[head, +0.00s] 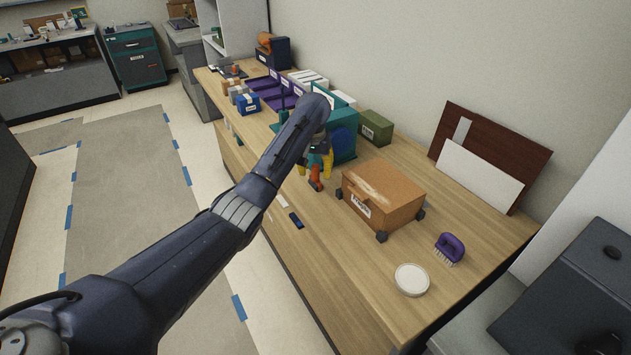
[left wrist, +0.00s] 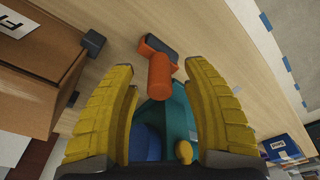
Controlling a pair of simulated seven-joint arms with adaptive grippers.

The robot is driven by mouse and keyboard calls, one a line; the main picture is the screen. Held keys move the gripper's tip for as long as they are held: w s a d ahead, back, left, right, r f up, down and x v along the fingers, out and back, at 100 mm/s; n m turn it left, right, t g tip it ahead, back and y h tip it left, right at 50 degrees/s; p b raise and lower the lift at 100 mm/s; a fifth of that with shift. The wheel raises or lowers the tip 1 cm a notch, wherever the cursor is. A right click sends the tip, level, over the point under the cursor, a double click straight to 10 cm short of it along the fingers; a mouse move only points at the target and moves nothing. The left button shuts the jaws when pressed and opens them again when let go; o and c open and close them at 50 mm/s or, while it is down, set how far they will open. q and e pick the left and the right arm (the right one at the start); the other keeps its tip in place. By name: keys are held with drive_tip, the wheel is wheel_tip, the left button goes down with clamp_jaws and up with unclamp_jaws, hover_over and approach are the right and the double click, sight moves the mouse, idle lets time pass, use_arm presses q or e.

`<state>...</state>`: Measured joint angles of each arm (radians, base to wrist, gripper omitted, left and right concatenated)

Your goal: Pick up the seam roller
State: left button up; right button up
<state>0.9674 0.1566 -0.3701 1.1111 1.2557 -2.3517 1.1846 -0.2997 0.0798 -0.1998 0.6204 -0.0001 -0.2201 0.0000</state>
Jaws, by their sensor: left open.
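The seam roller, as far as I can tell, is the orange piece with a dark grey part (head: 316,177) on the wooden bench, left of the brown box. In the left wrist view the orange roller (left wrist: 160,77) lies just beyond and between the fingertips. My left gripper (head: 315,167) has yellow fingers and reaches down over it. The fingers are open, one on each side in the left wrist view (left wrist: 163,85), with no contact visible. My arm hides part of the area behind it. My right gripper is not in view.
A brown box (head: 385,190) with dark corner feet stands right of the roller. A teal bin (head: 345,155) is just behind. A dark blue item (head: 296,220) lies near the front edge. A purple brush (head: 450,246) and white disc (head: 412,279) sit farther right.

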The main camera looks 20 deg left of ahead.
use_arm(q)
drive_tip(key=shift+w+f, duration=0.15)
drive_tip(key=shift+f, duration=1)
clamp_jaws()
